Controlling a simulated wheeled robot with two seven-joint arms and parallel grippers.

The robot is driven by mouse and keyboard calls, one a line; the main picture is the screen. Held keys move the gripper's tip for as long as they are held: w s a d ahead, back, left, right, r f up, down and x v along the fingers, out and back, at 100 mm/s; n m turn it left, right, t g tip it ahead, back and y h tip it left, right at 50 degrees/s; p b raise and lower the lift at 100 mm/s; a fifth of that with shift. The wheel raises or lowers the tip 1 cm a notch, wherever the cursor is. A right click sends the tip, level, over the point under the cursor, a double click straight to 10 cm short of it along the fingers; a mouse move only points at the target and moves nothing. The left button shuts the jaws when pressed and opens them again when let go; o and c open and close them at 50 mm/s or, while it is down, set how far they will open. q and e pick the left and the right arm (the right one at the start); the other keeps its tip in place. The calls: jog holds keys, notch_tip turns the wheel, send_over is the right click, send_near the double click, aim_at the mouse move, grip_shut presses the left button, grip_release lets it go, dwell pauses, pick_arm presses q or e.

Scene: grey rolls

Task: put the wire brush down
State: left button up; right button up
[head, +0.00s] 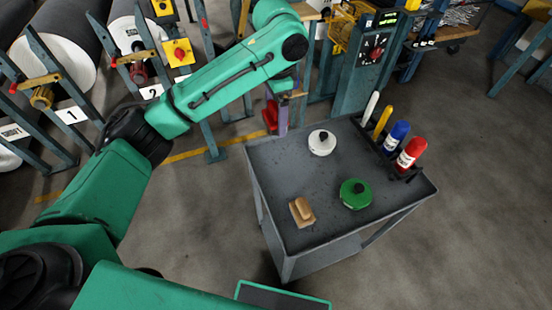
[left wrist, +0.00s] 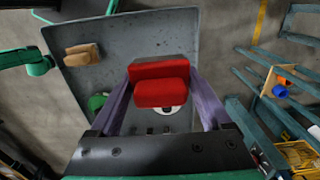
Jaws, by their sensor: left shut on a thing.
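My left gripper (head: 282,110) has purple fingers and hangs by the far left corner of the grey cart top (head: 275,165) in the head view. It is shut on a red block-shaped thing (head: 271,115), which I take to be the wire brush. My right gripper is in neither view.
A rack with red (head: 411,152) and blue (head: 396,136) bottles lines the right edge. The middle of the top is clear.

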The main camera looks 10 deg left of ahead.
pick_arm(q)
send_over(275, 163)
notch_tip(275, 163, down, 6)
notch_tip(275, 163, down, 6)
jog(key=shift+w+r, duration=0.1)
jog(key=shift+r, duration=0.1)
notch_tip(275, 163, down, 3)
jog(key=shift+f+p, duration=0.2)
jog(key=shift+p, duration=0.6)
jog(key=shift+f, duration=0.1)
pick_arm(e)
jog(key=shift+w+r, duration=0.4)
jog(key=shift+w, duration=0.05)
pick_arm(q)
jog(key=o, duration=1.3)
jog(key=shift+f, duration=0.15)
jog(key=shift+c, duration=0.2)
